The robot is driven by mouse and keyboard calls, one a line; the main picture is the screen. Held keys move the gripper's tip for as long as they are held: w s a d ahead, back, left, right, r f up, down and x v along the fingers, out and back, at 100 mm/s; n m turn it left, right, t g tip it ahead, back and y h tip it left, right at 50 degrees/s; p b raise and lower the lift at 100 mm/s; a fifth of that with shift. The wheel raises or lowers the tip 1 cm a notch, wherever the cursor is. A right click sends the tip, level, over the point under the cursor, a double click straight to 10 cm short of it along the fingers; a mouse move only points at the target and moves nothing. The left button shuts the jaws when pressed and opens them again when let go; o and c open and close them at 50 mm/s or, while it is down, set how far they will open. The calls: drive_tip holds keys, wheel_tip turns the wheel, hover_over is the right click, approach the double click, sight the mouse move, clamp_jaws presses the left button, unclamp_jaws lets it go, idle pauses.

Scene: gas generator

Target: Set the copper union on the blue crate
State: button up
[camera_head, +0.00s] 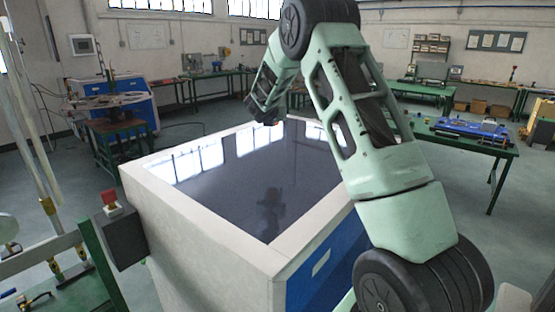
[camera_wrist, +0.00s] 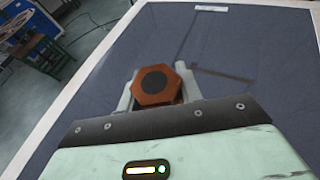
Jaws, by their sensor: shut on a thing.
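The copper union (camera_wrist: 170,97) is a copper-brown hexagonal piece with a dark round centre, seen end-on in the wrist view. My gripper (camera_wrist: 155,84) is shut on it, with one pale finger on each side. In the head view my gripper (camera_head: 266,116) is a small dark shape near the far edge of the large cabinet's glossy top, and the union cannot be made out there. In the wrist view the union shows over that dark top. No crate can be told for certain; a low blue thing (camera_head: 460,128) lies on the right-hand green table.
The large cabinet (camera_head: 190,215) has a raised white rim, a dark reflective top and a blue side. Green workbenches (camera_head: 420,90) line the room. Grey floor is open behind the cabinet.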

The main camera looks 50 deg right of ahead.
sight(274, 157)
wheel_tip(274, 157, down, 3)
drive_tip(key=shift+f+b, duration=0.15)
drive_tip(key=shift+b, duration=0.95)
wheel_tip(274, 157, down, 9)
drive_tip(key=p, duration=0.3)
drive_tip(key=shift+f, duration=0.45)
drive_tip(key=shift+f, duration=0.15)
drive_tip(key=o, duration=1)
drive_tip(key=shift+o, duration=0.2)
